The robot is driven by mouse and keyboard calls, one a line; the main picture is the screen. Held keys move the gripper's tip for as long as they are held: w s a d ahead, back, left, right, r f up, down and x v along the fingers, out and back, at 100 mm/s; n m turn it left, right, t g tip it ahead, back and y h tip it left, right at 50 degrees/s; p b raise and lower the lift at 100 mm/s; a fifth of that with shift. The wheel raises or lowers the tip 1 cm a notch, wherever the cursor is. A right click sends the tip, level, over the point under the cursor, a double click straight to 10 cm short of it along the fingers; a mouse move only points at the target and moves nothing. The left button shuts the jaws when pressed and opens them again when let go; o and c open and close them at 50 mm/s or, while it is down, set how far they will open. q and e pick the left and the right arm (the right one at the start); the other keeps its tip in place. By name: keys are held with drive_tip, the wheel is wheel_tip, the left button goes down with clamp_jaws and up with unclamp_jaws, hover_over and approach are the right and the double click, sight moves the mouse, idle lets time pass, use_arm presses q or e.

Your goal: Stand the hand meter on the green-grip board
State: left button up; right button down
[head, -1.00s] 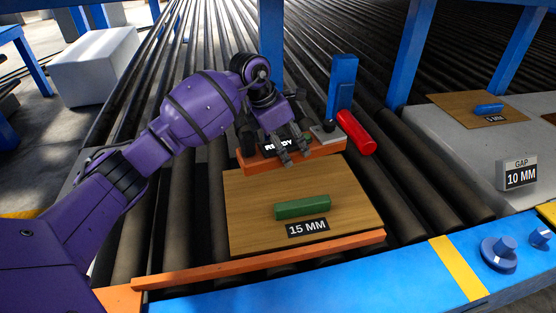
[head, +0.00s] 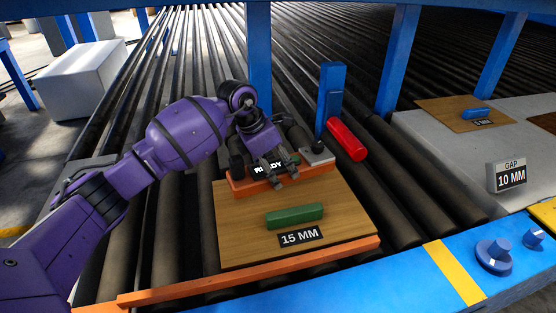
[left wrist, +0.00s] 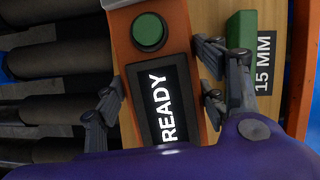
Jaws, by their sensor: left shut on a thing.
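The hand meter appears to be the long orange device (head: 240,187) with a dark READY display and a green button; both also show in the left wrist view (left wrist: 179,60). It lies flat along the far edge of the green-grip board (head: 240,235); I cannot tell whether it rests on it. That wooden board carries a green grip (head: 294,216) and a 15 MM label; the grip also shows in the left wrist view (left wrist: 240,55). My left gripper (head: 280,180) is shut across the meter, fingers on both long sides beside the display. My right gripper is not in view.
Dark rollers (head: 395,205) surround the board. At right are a blue-grip board (head: 450,115) and a GAP 10 MM sign (head: 507,177) on a grey bench.

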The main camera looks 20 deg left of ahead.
use_arm(q)
wheel_tip(320, 180, down, 3)
drive_tip(key=shift+r+b, duration=0.1)
drive_tip(key=shift+b, duration=0.35)
drive_tip(key=shift+f, duration=0.65)
drive_tip(key=shift+f+b, duration=0.4)
drive_tip(key=o, duration=1.4)
drive_tip(key=shift+c, duration=0.2)
drive_tip(key=shift+o, duration=1.1)
drive_tip(key=v, duration=1.2)
